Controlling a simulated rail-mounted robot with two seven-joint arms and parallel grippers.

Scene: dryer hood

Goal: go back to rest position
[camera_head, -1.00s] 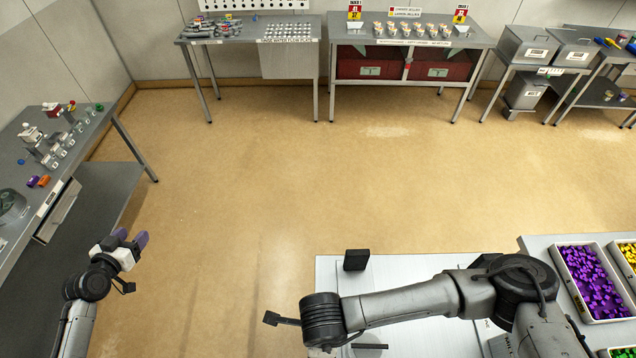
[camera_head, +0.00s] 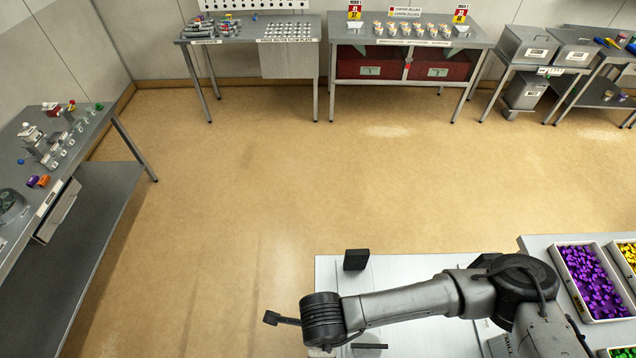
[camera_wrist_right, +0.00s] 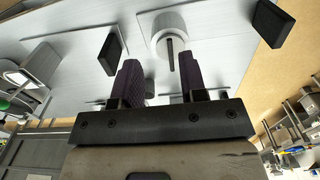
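Past the fingers is a white round part (camera_wrist_right: 170,30) with a dark slot on the white surface. My left gripper is not in the head view.
A black block (camera_head: 356,260) stands on the white table's far edge. A tray of purple pieces (camera_head: 592,282) and one of yellow pieces (camera_head: 629,254) lie at right. A grey workbench (camera_head: 62,165) runs along the left. Open floor (camera_head: 250,200) lies between, with tables at the back wall.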

